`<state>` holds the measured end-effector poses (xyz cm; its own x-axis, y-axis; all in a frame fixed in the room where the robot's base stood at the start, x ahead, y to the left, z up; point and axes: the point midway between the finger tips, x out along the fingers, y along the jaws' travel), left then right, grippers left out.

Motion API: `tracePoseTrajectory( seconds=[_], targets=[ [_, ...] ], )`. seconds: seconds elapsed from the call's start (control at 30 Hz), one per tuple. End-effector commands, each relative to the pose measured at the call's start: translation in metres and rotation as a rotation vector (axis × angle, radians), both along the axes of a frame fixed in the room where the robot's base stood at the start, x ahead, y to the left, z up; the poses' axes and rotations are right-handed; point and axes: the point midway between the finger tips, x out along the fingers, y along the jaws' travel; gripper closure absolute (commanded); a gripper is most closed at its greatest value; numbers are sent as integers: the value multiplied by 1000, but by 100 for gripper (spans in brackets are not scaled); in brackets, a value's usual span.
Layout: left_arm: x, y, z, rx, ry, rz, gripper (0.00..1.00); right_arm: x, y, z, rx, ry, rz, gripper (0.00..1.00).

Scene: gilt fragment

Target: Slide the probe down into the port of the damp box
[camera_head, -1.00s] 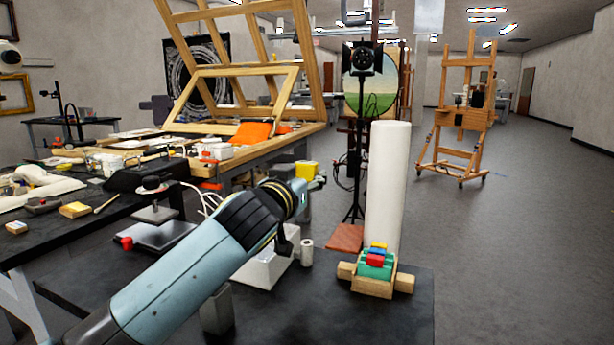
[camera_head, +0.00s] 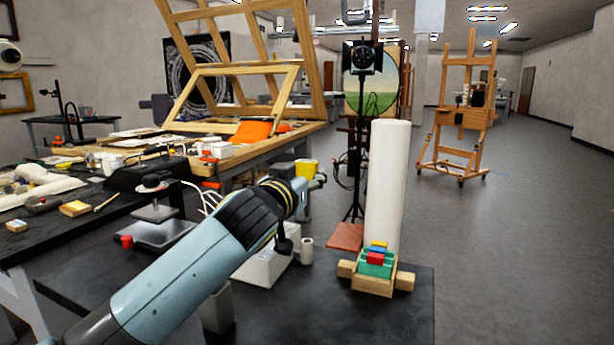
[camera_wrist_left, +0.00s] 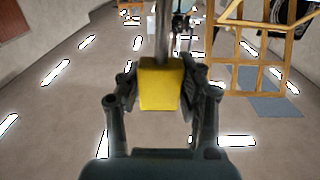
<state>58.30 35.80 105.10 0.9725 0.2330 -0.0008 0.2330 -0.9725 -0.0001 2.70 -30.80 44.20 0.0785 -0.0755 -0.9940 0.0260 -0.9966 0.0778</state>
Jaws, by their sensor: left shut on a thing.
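My left gripper (camera_head: 314,180) is above and beyond the white box. Its arm comes in from the lower left. It is shut on a yellow block (camera_wrist_left: 160,84), which looks like the probe's handle; a grey metal rod (camera_wrist_left: 163,35) extends from it in the left wrist view. In the head view yellow (camera_head: 306,168) shows at the fingers, but I cannot make out the rod. A white box (camera_head: 266,266), probably the damp box, stands on the dark table, partly behind my left arm. I cannot make out its port. My right gripper is not in view.
A small white cylinder (camera_head: 307,250) stands right of the box. Further right, a wooden holder (camera_head: 372,286) carries coloured blocks before a tall white column (camera_head: 388,185). A cluttered bench (camera_head: 40,232) is at left. The dark table's front right part (camera_head: 340,322) is clear.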

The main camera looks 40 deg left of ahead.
Motion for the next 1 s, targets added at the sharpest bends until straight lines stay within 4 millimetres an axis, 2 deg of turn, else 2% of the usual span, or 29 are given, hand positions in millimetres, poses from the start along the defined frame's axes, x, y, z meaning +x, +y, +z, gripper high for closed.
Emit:
tracePoseTrajectory(
  seconds=[0.57, 1.0],
  targets=[
    [0, 0, 0, 0, -1, 0, 96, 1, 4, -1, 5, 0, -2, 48],
    [0, 0, -10, 0, 0, 0, 96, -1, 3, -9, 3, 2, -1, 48]
  ],
)
